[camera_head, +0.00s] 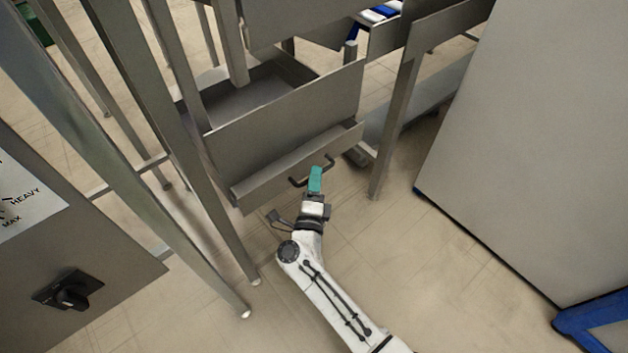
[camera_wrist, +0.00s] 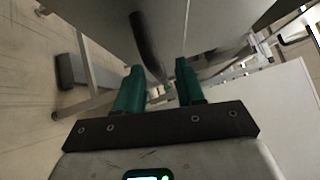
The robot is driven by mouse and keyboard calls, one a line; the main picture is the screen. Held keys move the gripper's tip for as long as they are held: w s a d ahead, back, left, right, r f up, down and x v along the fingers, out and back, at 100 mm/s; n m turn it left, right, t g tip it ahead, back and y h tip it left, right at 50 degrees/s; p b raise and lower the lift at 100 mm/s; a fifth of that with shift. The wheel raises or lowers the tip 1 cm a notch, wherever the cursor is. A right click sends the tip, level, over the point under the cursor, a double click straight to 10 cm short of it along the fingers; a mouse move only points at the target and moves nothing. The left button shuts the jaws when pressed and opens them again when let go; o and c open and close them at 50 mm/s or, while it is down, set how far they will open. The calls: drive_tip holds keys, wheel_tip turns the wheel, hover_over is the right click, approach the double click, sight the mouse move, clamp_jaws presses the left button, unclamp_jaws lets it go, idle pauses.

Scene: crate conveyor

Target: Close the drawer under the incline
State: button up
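The grey metal drawer (camera_head: 285,122) stands out from the frame under the incline, with its hollow inside showing behind its front. A black bar handle (camera_head: 330,162) is on the lower part of the front. My gripper (camera_head: 316,171) is at the handle, in front of the drawer, with its teal fingers toward it. In the wrist view the two teal fingers (camera_wrist: 158,78) stand apart, and the dark handle (camera_wrist: 147,42) reaches down toward the gap between them. I cannot tell whether the fingers touch it.
Metal legs (camera_head: 395,125) stand right of the drawer, and more legs (camera_head: 215,190) stand to its left. A large grey panel (camera_head: 530,130) is on the right. A control box with a knob (camera_head: 70,292) is at the lower left. Tiled floor (camera_head: 200,310) is clear in front.

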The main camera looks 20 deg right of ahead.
sight(302, 171)
clamp_jaws()
idle(0.4)
drive_tip(key=w+b, duration=0.1)
drive_tip(key=w, duration=0.1)
drive_tip(key=w+a+b, duration=0.1)
drive_tip(key=shift+w+a+f, duration=0.15)
drive_tip(key=shift+w+f, duration=0.05)
drive_tip(key=shift+w, duration=0.15)
drive_tip(key=shift+w+a+r, duration=0.15)
drive_tip(key=shift+w+r, duration=0.1)
drive_tip(key=shift+w, duration=0.05)
unclamp_jaws()
